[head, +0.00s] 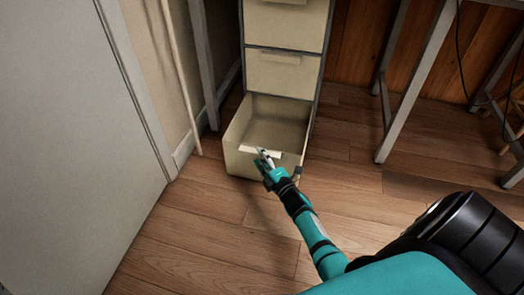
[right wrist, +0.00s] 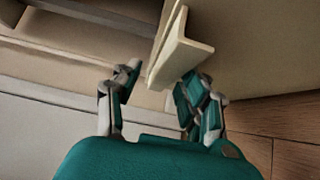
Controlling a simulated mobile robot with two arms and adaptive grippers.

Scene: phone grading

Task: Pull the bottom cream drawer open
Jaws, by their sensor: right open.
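The bottom cream drawer (head: 240,125) stands pulled out from the cabinet in the head view, and its empty inside shows. Its pale handle (head: 262,152) is on the front panel near the top edge. My right gripper (head: 262,156) is at this handle. In the right wrist view the handle (right wrist: 180,52) lies between the two open fingers (right wrist: 155,82), close to the right one; I cannot tell if they touch. My left gripper is not in view.
The closed cream drawer (head: 283,75) is above the open one. A pale panel (head: 75,140) stands at the left, and a table leg (head: 410,95) at the right. Wooden floor (head: 200,215) in front of the drawer is clear.

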